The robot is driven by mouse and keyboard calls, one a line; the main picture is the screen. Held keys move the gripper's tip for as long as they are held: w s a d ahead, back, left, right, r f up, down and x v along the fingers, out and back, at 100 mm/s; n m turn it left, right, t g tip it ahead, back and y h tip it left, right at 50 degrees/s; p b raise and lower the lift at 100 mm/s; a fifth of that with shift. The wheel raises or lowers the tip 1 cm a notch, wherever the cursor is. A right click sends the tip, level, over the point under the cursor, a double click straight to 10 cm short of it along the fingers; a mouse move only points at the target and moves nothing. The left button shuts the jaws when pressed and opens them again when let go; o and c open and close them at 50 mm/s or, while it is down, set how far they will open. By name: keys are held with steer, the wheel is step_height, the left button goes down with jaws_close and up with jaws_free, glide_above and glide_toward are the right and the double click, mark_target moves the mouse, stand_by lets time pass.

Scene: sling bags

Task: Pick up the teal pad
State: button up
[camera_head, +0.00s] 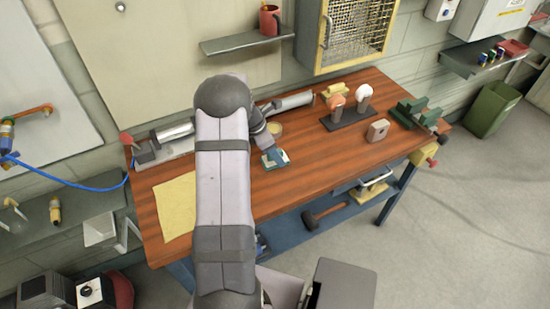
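The teal pad (281,163) is a small flat piece on the wooden bench top, just right of my arm. My gripper (274,154) is low at the bench and overlaps the pad's upper left part in this view. The pad has a pale patch beside the gripper. The fingers are too small and partly hidden, so I cannot tell whether they are open or shut, or whether they touch the pad.
A dark rack with orange and white knobs (350,117), a beige block (378,130) and a green vise (412,112) stand on the right of the bench. A yellow cloth (176,207) lies at left. A round tin (275,129) is behind my gripper.

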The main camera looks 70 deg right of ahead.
steer(key=c, duration=0.6)
steer(key=shift+c, duration=0.2)
step_height(320, 180, up, 10)
steer(key=shift+b, duration=1.25)
